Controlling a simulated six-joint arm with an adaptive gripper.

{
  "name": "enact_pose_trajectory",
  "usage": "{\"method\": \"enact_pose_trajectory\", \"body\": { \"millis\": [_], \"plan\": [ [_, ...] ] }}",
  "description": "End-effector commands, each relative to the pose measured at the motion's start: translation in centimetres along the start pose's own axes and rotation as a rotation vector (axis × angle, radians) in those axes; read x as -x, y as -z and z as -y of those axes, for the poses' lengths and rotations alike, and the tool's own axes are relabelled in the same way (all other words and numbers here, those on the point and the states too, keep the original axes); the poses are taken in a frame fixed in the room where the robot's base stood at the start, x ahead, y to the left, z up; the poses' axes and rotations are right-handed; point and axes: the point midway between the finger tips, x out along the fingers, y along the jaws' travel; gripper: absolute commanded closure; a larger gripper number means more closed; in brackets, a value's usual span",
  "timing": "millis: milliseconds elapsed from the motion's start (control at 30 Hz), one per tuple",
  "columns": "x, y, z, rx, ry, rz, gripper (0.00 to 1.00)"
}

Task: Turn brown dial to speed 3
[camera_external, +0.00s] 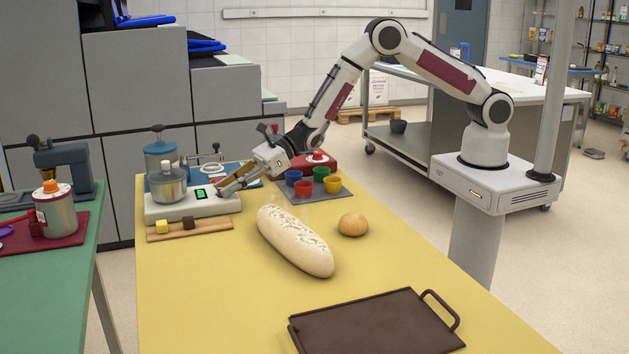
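A white countertop machine (168,211) with a green-lit display (201,194) stands at the far left of the yellow table. A grey metal pot (168,186) sits on it. My gripper (222,190) reaches down from the right, with its fingertips at the machine's right end, just right of the display. The brown dial cannot be made out; the fingers may cover it. Whether the fingertips touch the machine, and whether they are apart or closed, is too small to tell.
A wooden board (213,225) with a yellow and a brown cube lies in front of the machine. Several coloured cups stand on a grey mat (341,193) to the right. A loaf (295,242), a bun (353,224) and a brown tray (375,325) lie nearer.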

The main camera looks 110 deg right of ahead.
Motion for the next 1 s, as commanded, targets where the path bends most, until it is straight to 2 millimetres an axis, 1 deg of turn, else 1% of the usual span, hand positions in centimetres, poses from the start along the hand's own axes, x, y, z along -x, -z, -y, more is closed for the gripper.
{"method": "enact_pose_trajectory", "body": {
  "millis": [267, 733, 1000],
  "plan": [
    [-0.04, -0.06, -0.11, -0.006, 0.015, 0.002, 0.98],
    [-0.10, -0.24, -0.28, -0.044, 0.105, 0.005, 0.98],
    [-0.06, -0.22, -0.25, -0.049, 0.122, 0.004, 0.98]
  ]
}}
